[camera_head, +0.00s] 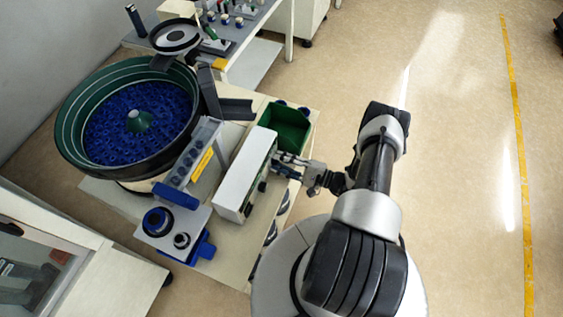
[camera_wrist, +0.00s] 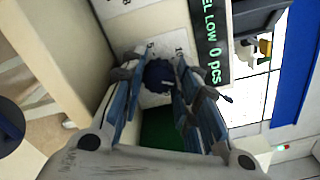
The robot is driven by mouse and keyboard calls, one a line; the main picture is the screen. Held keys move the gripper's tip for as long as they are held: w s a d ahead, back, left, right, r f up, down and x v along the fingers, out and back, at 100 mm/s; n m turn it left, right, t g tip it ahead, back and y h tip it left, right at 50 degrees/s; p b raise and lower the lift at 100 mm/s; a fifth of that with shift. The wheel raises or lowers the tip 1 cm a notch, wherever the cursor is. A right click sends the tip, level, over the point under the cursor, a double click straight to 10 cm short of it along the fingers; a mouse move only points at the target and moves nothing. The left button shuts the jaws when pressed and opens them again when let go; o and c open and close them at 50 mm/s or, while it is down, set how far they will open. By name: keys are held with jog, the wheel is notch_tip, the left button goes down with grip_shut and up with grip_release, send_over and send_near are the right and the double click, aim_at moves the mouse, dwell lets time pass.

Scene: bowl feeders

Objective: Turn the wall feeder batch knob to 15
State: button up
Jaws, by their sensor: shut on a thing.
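The batch knob (camera_wrist: 158,76) is dark blue and sits on a pale dial plate in the wrist view. The marks 5 and 10 show by its upper edge; a 15 mark and the knob's pointer cannot be made out. My gripper (camera_wrist: 156,70) has one finger on each side of the knob and is shut on it. In the head view my gripper (camera_head: 282,168) reaches the right face of the white control box (camera_head: 240,170), and the knob is hidden there. A green-lettered display (camera_wrist: 211,45) on the box reads "EL LOW 0 pcs", partly cut off.
A green bin (camera_head: 290,125) stands right behind the box. The large round bowl feeder (camera_head: 70,130), full of blue parts, is to the left. A blue-and-white fixture (camera_head: 180,225) stands in front. Open floor (camera_head: 455,150) lies to the right.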

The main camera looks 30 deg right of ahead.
jog(key=o, duration=1.1)
jog(key=shift+c, duration=0.2)
